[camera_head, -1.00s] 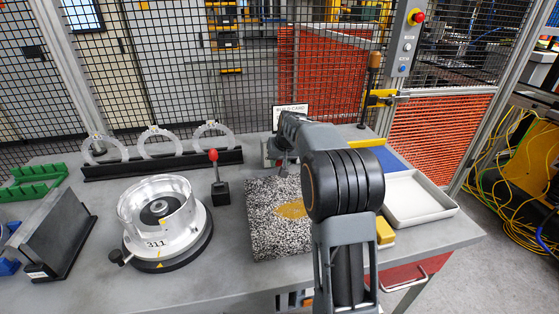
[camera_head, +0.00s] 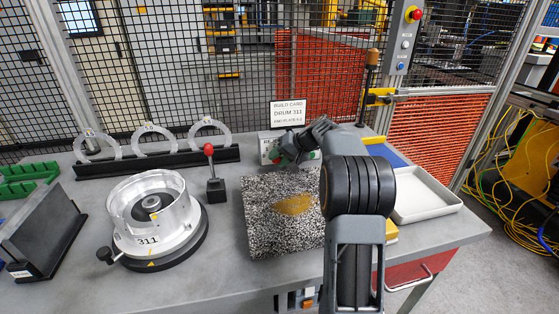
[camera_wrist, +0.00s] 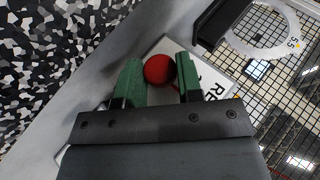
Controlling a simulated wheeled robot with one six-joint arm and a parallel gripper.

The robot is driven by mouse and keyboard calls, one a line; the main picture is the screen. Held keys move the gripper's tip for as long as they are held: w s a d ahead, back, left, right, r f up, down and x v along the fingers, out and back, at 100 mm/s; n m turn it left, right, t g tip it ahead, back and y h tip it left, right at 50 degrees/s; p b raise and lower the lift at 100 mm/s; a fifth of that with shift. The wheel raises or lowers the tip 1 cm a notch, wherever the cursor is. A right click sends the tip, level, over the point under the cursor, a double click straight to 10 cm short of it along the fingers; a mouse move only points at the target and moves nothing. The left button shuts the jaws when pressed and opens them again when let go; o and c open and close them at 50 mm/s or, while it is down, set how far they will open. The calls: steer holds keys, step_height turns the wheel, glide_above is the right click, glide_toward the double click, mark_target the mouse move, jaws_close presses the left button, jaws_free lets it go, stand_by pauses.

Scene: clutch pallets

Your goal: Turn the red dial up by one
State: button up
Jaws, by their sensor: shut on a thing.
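The red dial (camera_wrist: 158,69) shows in the wrist view as a round red knob in front of a white panel (camera_wrist: 205,75) with partly hidden black lettering. My gripper (camera_wrist: 158,60) has its two green fingers on either side of the dial and is shut on it. In the head view my gripper (camera_head: 300,157) is at the white panel (camera_head: 268,148) at the back of the table, behind the speckled plate. The dial is mostly hidden there by my wrist, and its setting cannot be read.
A speckled plate (camera_head: 262,235) with a yellow patch lies in front of the panel. A red-knobbed lever (camera_head: 215,188) and a metal drum marked 311 (camera_head: 147,240) stand to the left. A build card (camera_head: 287,113) stands behind, a white tray (camera_head: 450,207) to the right.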

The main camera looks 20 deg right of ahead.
stand_by(0.5)
steer(key=o, duration=0.9)
steer(key=p+v, duration=0.1)
steer(key=v, duration=1.2)
steer(key=shift+s+d+r, duration=0.15)
steer(key=shift+s+d, duration=0.15)
steer(key=s+a+r+n+g+h+p, duration=0.1)
steer(key=s+a+h+p, duration=0.2)
steer(key=a, duration=0.4)
steer(key=s+a+r+g+p, duration=0.1)
steer(key=s+a+g+p, duration=0.15)
steer(key=s+a, duration=0.35)
steer(key=s+a+f+n+h+p, duration=0.1)
steer(key=s+a+p, duration=0.1)
steer(key=s, duration=0.2)
steer(key=s+a+f+n+h+p, duration=0.1)
steer(key=s+a, duration=0.2)
steer(key=s, duration=0.2)
steer(key=s+a+f+n+h+p, duration=0.1)
steer(key=s+a+h+p, duration=0.1)
steer(key=s, duration=0.2)
steer(key=shift+s+a+f+t+p, duration=0.2)
steer(key=shift+a+t+p, duration=0.1)
steer(key=shift+a+t, duration=0.05)
